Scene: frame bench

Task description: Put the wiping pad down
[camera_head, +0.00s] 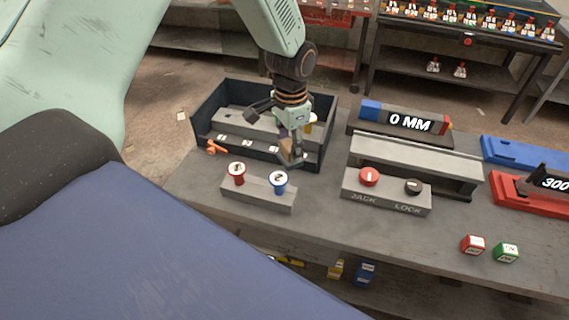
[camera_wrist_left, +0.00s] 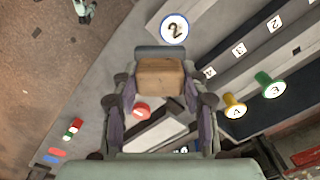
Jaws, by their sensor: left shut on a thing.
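The wiping pad is a small brown block (camera_wrist_left: 160,77) between the fingers of my left gripper (camera_wrist_left: 160,100) in the left wrist view. In the head view my left gripper (camera_head: 277,137) hangs over the front edge of the dark open box, and a bit of the brown pad (camera_head: 286,146) shows by its fingers. The gripper is shut on the pad. The pad appears held above the bench; its underside is hidden. My right gripper is in neither view.
A dark box (camera_head: 205,108) with numbered slots stands behind a grey block (camera_head: 258,194) bearing red and blue knobs. A JACK/LOCK block (camera_head: 385,197) and a 0 MM display (camera_head: 410,123) are to the right. Red (camera_head: 472,245) and green (camera_head: 506,252) cubes lie front right.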

